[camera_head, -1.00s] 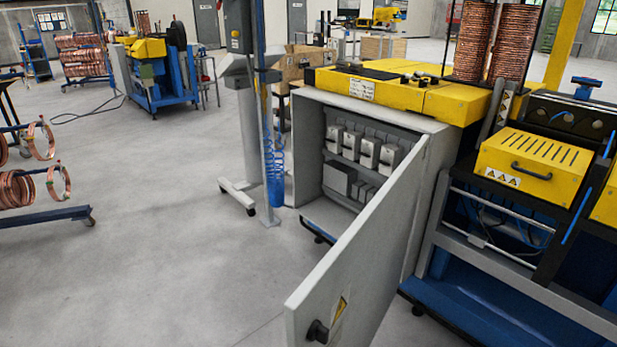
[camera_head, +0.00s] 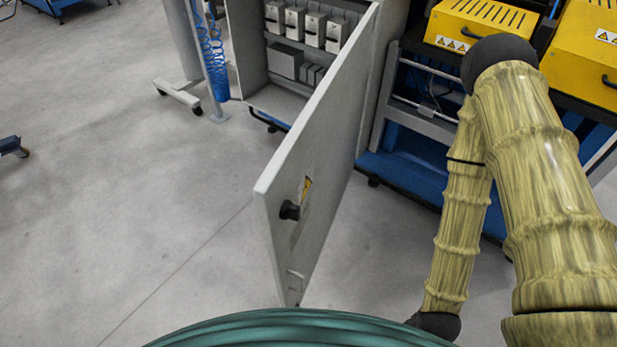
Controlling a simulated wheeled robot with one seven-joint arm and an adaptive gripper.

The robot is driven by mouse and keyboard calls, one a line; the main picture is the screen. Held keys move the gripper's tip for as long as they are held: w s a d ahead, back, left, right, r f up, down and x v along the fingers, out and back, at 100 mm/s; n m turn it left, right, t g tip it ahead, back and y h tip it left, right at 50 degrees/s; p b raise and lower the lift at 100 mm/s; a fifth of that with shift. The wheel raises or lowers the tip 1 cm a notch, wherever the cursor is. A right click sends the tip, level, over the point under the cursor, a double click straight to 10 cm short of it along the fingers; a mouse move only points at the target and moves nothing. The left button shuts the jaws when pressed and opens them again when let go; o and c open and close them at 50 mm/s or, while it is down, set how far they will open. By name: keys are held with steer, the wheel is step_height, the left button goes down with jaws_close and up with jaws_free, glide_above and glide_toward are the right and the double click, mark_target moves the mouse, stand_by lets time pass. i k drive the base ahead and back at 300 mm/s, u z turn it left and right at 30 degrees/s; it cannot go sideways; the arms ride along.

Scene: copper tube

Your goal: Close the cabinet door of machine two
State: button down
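The grey cabinet door (camera_head: 315,165) stands wide open, swung out toward me from its hinge side at the right of the cabinet. A black round knob (camera_head: 289,210) sits near its free edge, beside a yellow warning label. The open grey cabinet (camera_head: 243,50) shows several grey electrical modules (camera_head: 307,28) inside. My arm shows at the right, bent and apart from the door in the picture. My gripper is outside the view, so its state is hidden.
A blue and yellow machine (camera_head: 487,22) stands right of the cabinet, behind my arm. A grey post with a wheeled foot (camera_head: 178,95) and a blue coiled hose (camera_head: 212,55) stand left of the cabinet. The floor (camera_head: 120,200) left of the door is clear.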

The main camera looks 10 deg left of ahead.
mark_target(311, 168)
steer(key=u, duration=0.2)
steer(key=k, duration=0.9)
